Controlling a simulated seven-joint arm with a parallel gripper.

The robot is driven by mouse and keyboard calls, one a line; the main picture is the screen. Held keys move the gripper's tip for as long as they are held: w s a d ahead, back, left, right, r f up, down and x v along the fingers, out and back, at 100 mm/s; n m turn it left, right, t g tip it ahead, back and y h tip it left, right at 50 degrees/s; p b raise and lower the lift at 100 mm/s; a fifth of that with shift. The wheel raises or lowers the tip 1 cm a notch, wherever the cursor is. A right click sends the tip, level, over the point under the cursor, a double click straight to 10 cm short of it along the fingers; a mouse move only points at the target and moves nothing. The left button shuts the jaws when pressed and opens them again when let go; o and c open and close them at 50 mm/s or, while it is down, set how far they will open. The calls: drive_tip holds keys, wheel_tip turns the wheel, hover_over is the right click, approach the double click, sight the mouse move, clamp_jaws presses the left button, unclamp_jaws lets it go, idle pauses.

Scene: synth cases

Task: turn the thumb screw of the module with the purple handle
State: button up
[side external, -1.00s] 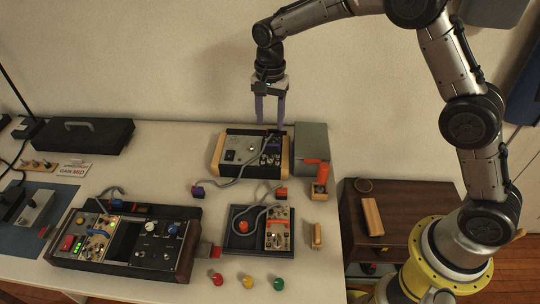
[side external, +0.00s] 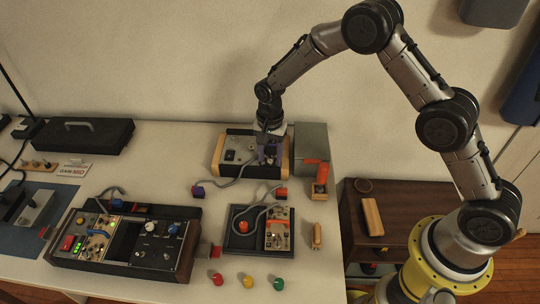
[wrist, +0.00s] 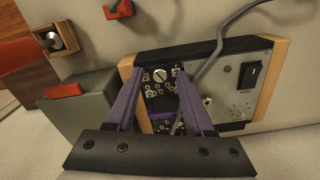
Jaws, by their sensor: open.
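A black case with wooden ends (side external: 218,155) stands at the back of the table; it also shows in the wrist view (wrist: 260,125). In it sits a small dark module (wrist: 158,88) with several sockets and a purple handle (wrist: 162,115). A round pale slotted screw (wrist: 160,74) is at the module's end far from my wrist. My gripper (wrist: 155,76) is open, with its purple fingers on either side of the screw. I cannot tell whether they touch it. In the side view my gripper (side external: 270,161) is down at the case and hides most of the module.
A grey cable (wrist: 214,55) runs over the case, close beside my fingers. A grey box (side external: 311,139) stands just right of the case. In front are a tray with another module (side external: 279,232) and a larger rack (side external: 125,240). Three coloured knobs (side external: 248,282) lie at the front.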

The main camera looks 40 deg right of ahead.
clamp_jaws()
idle(0.3)
